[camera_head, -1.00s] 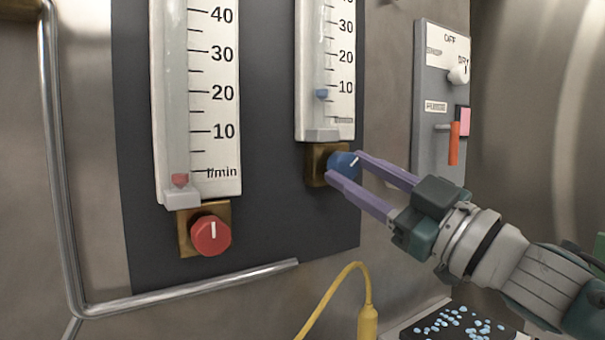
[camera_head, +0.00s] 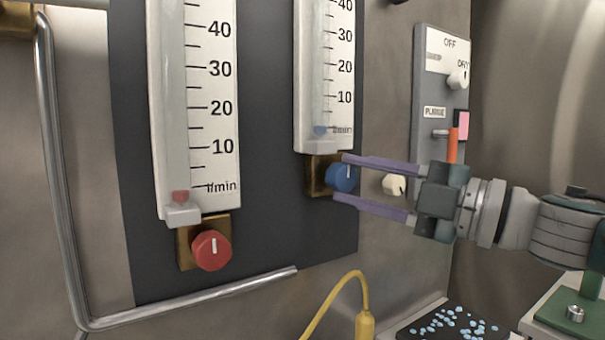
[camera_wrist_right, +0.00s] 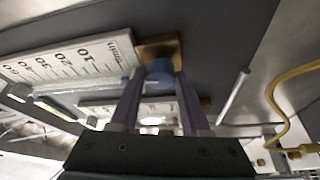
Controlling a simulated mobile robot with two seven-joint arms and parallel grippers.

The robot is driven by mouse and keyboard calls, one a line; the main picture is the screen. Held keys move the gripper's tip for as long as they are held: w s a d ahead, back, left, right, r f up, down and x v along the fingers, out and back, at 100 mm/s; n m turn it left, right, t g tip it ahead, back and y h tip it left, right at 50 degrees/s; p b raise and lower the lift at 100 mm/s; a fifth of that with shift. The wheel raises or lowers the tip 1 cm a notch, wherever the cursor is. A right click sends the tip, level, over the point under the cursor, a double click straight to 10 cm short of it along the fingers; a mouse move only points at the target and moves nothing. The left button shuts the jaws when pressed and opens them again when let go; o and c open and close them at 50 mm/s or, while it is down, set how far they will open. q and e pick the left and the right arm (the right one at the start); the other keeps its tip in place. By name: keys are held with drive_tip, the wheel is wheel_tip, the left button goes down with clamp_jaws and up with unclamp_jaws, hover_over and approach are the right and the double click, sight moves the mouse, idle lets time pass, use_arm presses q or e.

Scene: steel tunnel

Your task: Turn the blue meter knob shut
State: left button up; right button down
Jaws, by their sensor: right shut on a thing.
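The blue meter knob (camera_head: 342,178) sticks out of a brass block (camera_head: 320,175) below the right-hand meter (camera_head: 315,80). Its white mark stands about upright. The meter's blue float (camera_head: 320,130) sits at the bottom of its tube. My right gripper (camera_head: 341,179) is shut on the blue knob, one purple finger above it and one below in the head view. In the right wrist view, the blue knob (camera_wrist_right: 160,74) sits between the fingertips. My left gripper is not in view.
A red knob (camera_head: 211,250) sits under the left meter (camera_head: 213,100). A cream knob (camera_head: 395,185) is just right of the blue one, behind my right gripper. A grey switch box (camera_head: 433,90) with an orange lever stands further right. A yellow cable (camera_head: 340,285) rises below.

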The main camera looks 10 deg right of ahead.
drive_tip(key=shift+r+n, duration=0.1)
drive_tip(key=shift+n, duration=0.5)
drive_tip(key=shift+c, duration=1.9)
unclamp_jaws()
drive_tip(key=r+b+v, duration=0.1)
drive_tip(key=v, duration=0.9)
drive_tip(key=shift+f+b, duration=0.35)
drive_tip(key=shift+w, duration=0.1)
